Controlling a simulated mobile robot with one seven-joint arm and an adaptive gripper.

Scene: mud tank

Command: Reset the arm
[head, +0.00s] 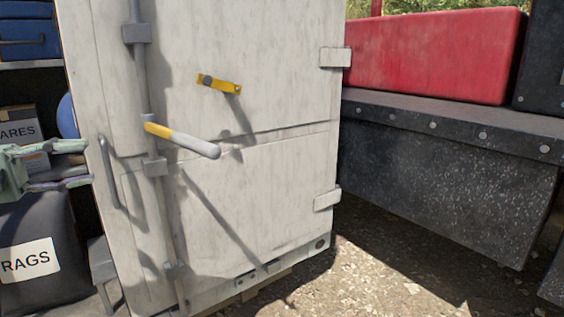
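My gripper (86,164) shows at the left edge of the head view, pale green and pointing right. Its two fingers are apart, one above the other, with nothing seen between them. It is in front of the shelves, left of the white door (270,190). Only the end of my arm shows; the rest is out of the picture.
The white door carries a vertical rod, a yellow-and-grey lever (183,140) sticking out, a yellow latch (219,84) and a grey handle (108,172). A black bag labelled RAGS (40,225) sits below my gripper. A red box (435,55) rests on a dark ledge at right.

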